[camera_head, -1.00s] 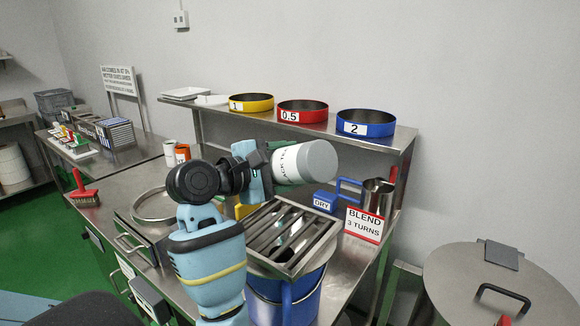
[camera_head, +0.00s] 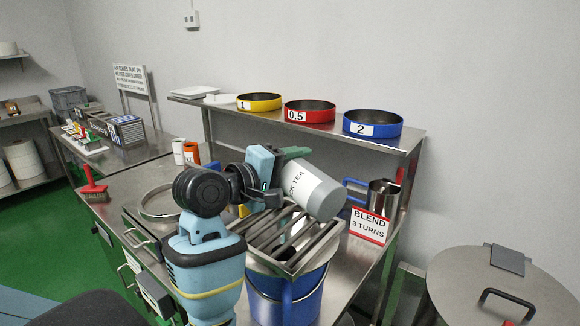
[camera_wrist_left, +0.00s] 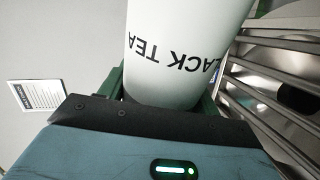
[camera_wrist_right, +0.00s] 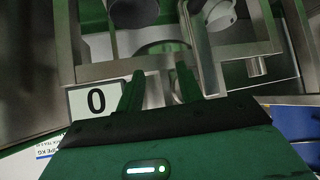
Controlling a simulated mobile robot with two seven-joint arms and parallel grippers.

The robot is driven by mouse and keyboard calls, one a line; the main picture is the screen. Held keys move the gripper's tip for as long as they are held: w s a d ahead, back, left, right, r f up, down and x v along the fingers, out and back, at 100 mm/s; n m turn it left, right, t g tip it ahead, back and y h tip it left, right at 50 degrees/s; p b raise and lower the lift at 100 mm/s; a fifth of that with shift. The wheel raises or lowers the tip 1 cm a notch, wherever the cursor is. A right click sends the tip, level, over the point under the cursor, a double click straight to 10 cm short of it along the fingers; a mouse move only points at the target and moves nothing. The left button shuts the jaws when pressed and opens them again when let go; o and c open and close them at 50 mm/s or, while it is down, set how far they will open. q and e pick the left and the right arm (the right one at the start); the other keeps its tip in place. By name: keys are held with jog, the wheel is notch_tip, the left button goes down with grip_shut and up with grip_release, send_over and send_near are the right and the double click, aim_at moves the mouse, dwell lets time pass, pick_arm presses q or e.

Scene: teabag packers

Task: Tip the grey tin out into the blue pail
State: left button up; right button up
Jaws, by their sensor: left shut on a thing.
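The grey tin (camera_head: 312,190) has a pale label reading "BLACK TEA", partly hidden. My left gripper (camera_head: 285,168) is shut on it and holds it tilted in the air, its grey end pointing down and right. The left wrist view shows the tin's pale side (camera_wrist_left: 180,60) between my green fingers, the lettering upside down. The blue pail (camera_head: 285,305) stands below, with a slatted metal grate (camera_head: 262,232) over its top. I cannot see into the tin or the pail. My right gripper (camera_wrist_right: 157,85) is open and empty in the right wrist view, outside the head view.
A "BLEND 3 TURNS" sign (camera_head: 369,226) and a metal cup (camera_head: 383,198) stand right of the grate. A shelf behind holds yellow (camera_head: 259,102), red (camera_head: 310,111) and blue (camera_head: 372,124) rings. A large lidded drum (camera_head: 500,285) is at lower right.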

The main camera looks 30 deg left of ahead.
pick_arm(q)
jog(key=m, duration=0.3)
jog(key=shift+s+d+f+y, duration=0.15)
jog(key=shift+d+f+y, duration=0.1)
jog(key=shift+d+y, duration=0.1)
jog(key=m, duration=0.3)
jog(key=shift+d+r+t+y, duration=0.2)
jog(key=shift+d+t+y, duration=0.05)
jog(key=shift+t+y, duration=0.1)
jog(key=shift+s+d+r+m, duration=0.1)
jog(key=shift+r+m, duration=0.05)
jog(key=shift+m, duration=0.85)
notch_tip(320, 180, up, 2)
jog(key=m+t, duration=0.1)
jog(key=m, duration=0.4)
